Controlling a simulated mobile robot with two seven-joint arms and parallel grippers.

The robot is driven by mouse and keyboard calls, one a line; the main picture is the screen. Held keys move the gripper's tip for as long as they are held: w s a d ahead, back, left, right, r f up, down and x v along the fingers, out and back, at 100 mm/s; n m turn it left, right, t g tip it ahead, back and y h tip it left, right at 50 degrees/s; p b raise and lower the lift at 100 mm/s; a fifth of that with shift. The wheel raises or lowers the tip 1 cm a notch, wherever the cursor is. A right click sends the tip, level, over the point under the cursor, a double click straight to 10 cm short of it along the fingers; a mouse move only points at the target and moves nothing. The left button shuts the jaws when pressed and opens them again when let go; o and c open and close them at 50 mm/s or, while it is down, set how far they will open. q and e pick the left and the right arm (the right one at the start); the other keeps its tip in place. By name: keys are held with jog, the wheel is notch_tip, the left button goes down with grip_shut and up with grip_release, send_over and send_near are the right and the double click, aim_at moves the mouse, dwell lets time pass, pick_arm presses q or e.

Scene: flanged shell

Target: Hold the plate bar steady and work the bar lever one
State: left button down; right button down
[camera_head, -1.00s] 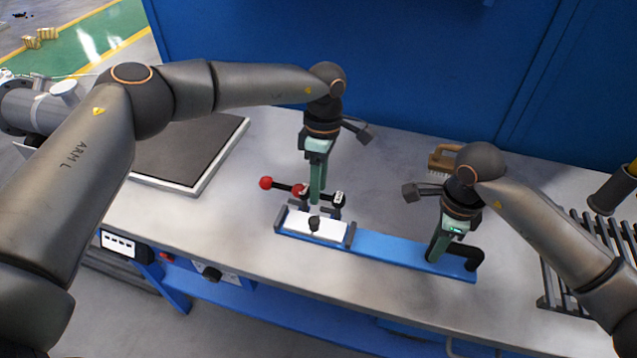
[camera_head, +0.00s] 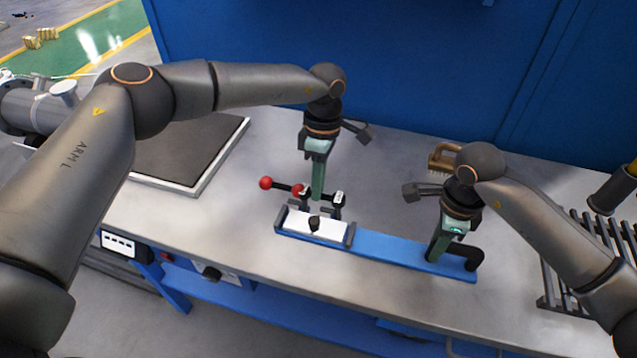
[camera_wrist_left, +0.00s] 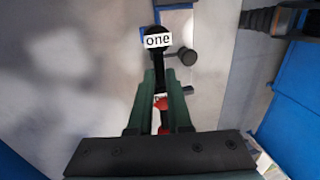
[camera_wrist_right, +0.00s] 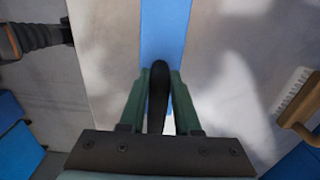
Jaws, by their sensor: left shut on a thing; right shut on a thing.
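The blue plate bar (camera_head: 392,249) lies along the bench, with a white plate (camera_head: 322,228) and a black knob (camera_head: 314,222) at its left end. A black hooked handle (camera_head: 474,254) stands at its right end. My right gripper (camera_head: 434,258) is shut on this handle, also seen in the right wrist view (camera_wrist_right: 157,85). Bar lever one (camera_wrist_left: 156,62), black with a label reading "one", has a red knob (camera_head: 298,190). My left gripper (camera_head: 316,201) is shut on its arm between label and knob. Another lever with a red knob (camera_head: 265,183) is beside it.
A dark mat in a light frame (camera_head: 185,150) lies at the left. A wooden brush (camera_head: 443,158) lies behind my right gripper. A dark rack (camera_head: 560,290) stands at the right. Blue panels rise behind the bench.

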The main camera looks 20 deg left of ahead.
dwell(0.9)
pick_arm(q)
jog(key=shift+s+n+h, duration=0.15)
jog(key=shift+s+n, duration=0.15)
jog(key=shift+n, duration=0.45)
jog(key=shift+s+n+h, duration=0.15)
jog(key=shift+s+n, duration=0.1)
jog(key=shift+n, duration=0.5)
jog(key=c, duration=0.8)
grip_release()
jog(key=shift+c, duration=0.2)
notch_tip(320, 180, up, 12)
jog(key=w, duration=0.2)
jog(key=shift+a, duration=0.25)
jog(key=shift+w+f, duration=0.1)
